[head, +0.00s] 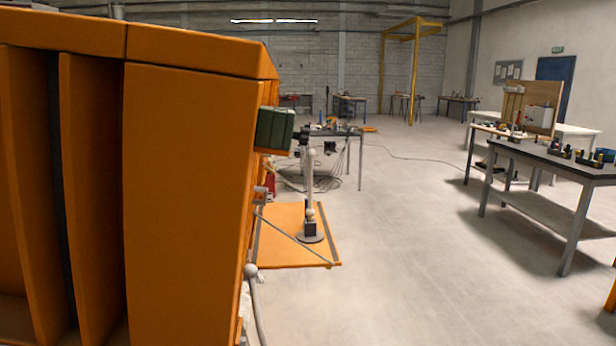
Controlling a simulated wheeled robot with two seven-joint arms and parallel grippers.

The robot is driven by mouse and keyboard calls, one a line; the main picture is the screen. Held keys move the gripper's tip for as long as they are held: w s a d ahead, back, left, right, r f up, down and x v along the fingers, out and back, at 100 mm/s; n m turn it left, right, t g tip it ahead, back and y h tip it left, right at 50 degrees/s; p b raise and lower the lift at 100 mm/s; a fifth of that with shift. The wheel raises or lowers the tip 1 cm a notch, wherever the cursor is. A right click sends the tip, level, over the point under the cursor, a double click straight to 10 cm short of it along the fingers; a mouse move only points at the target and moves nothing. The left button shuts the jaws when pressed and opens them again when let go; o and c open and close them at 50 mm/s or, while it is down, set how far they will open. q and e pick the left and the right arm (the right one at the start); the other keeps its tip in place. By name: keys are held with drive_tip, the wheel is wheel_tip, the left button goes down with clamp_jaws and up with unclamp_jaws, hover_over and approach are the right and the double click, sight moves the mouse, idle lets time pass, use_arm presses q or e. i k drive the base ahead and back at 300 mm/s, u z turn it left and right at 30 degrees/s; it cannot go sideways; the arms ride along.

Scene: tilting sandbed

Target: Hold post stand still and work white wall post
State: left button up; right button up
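A slim whitish post (309,180) stands upright near the middle of the head view, with a rounded lighter joint low on it. At its foot is a dark block on a round grey stand (310,238), which rests on an orange plate (285,252) on the floor. I cannot tell whether this is the white wall post of the task. The post's upper end overlaps a dark table behind it. Neither of my grippers can be made out in this view.
A large orange structure (195,190) fills the left side and hides what is behind it. A green box (275,128) juts from its right edge. A dark workbench (555,158) with small items stands at right. The floor (430,240) between is open; a cable crosses it farther back.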

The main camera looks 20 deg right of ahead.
sight(311, 153)
drive_tip(key=z, duration=2.05)
drive_tip(key=i, duration=2.15)
drive_tip(key=u, duration=1.6)
